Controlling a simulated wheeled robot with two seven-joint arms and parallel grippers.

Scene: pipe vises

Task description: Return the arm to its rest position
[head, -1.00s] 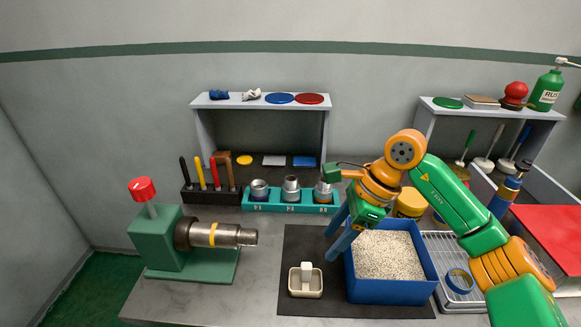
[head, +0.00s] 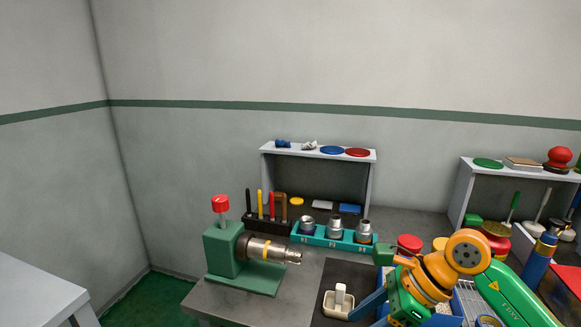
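My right arm comes in from the lower right in the head view, orange and green. Its gripper (head: 372,312) has two blue fingers pointing down and to the left, with a gap between them and nothing held. The gripper is over the black mat (head: 362,272), just right of a small cream tray with a white block (head: 339,301). The fingertips are partly cut off or hidden near the bottom edge. My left arm and gripper are not in view.
A green vise (head: 224,250) with a red knob holds a metal pipe (head: 268,250). Behind stand a black tool rack (head: 267,224) and a teal holder (head: 330,240) with metal fittings. A blue bin (head: 447,321) is mostly hidden by my arm. A pale table (head: 35,295) stands at left.

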